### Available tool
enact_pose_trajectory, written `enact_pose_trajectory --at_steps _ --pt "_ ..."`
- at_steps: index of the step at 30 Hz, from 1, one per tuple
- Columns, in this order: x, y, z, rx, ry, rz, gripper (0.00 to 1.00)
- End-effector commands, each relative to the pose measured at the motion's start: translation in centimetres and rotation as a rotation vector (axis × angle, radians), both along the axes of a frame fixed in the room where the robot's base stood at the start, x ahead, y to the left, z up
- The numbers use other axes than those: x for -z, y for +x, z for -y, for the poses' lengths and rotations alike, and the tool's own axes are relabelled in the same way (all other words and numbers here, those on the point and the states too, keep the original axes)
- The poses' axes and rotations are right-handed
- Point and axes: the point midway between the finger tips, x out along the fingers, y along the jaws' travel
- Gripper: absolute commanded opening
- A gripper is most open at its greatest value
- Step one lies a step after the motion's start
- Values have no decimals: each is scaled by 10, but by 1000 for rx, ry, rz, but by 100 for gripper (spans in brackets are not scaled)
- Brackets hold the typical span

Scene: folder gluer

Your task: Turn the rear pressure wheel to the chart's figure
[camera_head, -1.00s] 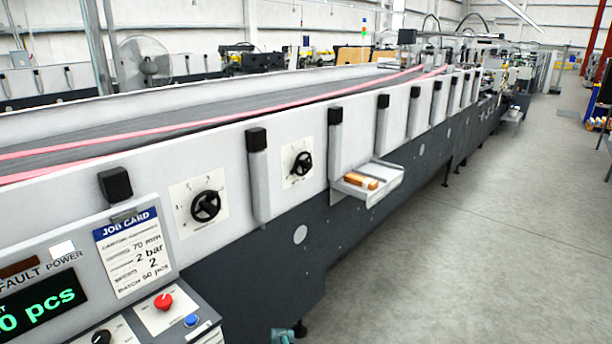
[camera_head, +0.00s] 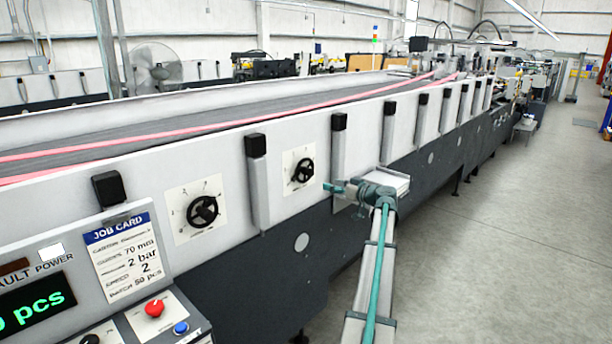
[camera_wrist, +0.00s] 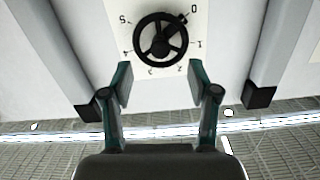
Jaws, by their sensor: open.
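The far black handwheel (camera_head: 303,171) sits on a white dial plate on the machine's side panel. It also shows in the wrist view (camera_wrist: 160,39), where the plate carries figures from 0 to 5 and the wheel's small knob is near the 0. My gripper (camera_wrist: 160,84) is open and empty, its fingertips just short of the wheel's rim and apart from it. In the head view my gripper (camera_head: 332,187) is to the right of this wheel. The job card (camera_head: 122,256) includes a "2 bar" line. A second handwheel (camera_head: 203,211) is nearer, on the left.
Grey posts with black caps stand along the panel, one (camera_head: 257,180) left of the far wheel and one (camera_head: 339,148) right of it. A small tray (camera_head: 394,181) juts out behind my wrist. A red button (camera_head: 155,307) is on the near console.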

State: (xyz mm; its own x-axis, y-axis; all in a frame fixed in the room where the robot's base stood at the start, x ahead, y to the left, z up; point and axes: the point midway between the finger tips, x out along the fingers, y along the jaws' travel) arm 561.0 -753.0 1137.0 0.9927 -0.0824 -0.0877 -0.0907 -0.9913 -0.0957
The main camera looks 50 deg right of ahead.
Motion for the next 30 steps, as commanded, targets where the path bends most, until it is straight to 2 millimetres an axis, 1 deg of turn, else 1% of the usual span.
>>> enact_pose_trajectory --at_steps 1,3,5,10,14,17,24,30 --pt "-6 2 4 -4 -49 30 60" --pt "-14 3 4 -6 -120 64 60" --pt "-17 2 3 -5 -172 77 60" --pt "-18 6 4 -6 -257 69 60" --pt "-18 17 6 -7 -263 67 60" --pt "-19 31 7 -9 -262 67 60" --pt "-20 73 11 -9 -260 66 60" --pt "-18 99 13 -8 -260 66 60"
